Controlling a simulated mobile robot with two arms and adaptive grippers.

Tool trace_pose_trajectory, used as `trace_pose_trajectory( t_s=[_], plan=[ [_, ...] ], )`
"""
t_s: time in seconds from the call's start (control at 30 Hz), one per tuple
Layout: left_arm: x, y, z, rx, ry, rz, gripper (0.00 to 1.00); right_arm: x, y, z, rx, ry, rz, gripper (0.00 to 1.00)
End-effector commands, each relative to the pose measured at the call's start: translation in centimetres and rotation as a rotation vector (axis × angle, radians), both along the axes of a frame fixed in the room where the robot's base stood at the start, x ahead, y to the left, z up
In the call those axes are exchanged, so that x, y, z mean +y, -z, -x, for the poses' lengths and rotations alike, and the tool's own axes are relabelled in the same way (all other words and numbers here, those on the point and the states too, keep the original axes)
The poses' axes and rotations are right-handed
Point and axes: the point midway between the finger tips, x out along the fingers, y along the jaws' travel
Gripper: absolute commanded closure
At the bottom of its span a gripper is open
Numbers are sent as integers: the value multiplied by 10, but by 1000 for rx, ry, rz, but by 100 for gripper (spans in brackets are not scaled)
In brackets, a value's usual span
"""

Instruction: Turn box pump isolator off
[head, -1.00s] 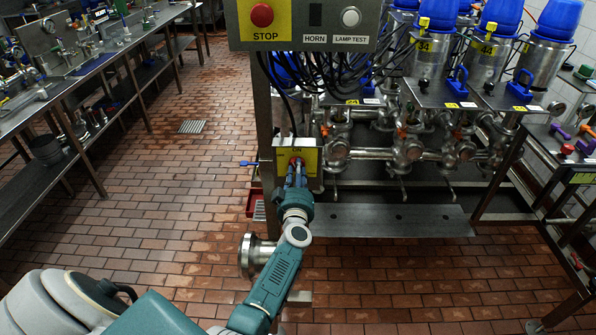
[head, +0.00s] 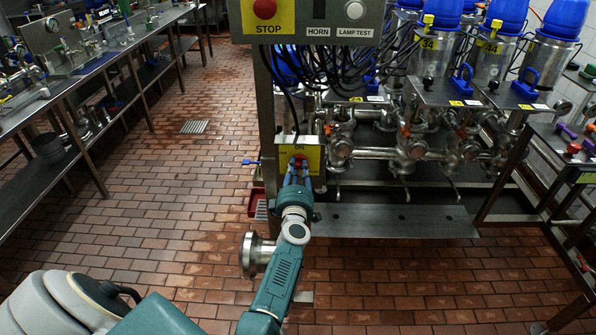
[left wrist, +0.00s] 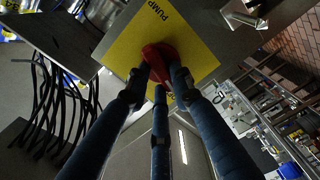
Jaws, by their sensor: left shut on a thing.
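The box pump isolator is a red knob on a yellow plate (head: 312,157) fixed to a small grey box on the post below the control panel. "ON" is readable above the knob in the head view. In the left wrist view the red knob (left wrist: 158,58) sits on the yellow plate (left wrist: 190,35) marked "PUMP". My left gripper (head: 297,172) is at the knob, with its blue fingers closed around it; they also show in the left wrist view (left wrist: 160,80). The fingers hide part of the knob, and its exact angle is hard to tell. My right gripper is out of view.
A control panel (head: 345,22) with a red STOP button is above the isolator. Black cables and steel valves (head: 415,150) with blue tops stand to the right. A grey shelf (head: 395,220) is low right of the box.

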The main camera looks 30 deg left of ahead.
Motion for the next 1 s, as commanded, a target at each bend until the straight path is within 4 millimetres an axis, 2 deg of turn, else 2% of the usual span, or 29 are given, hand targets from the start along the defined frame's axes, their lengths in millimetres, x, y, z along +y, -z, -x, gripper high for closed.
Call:
trace_pose_trajectory(
  t_s=[0.4, 1.0],
  plan=[
    [1, 3, 1, -116, 0, 193, 100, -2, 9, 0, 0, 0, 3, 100],
    [1, 3, 1, -139, 0, 234, 100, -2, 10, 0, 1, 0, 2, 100]
  ],
)
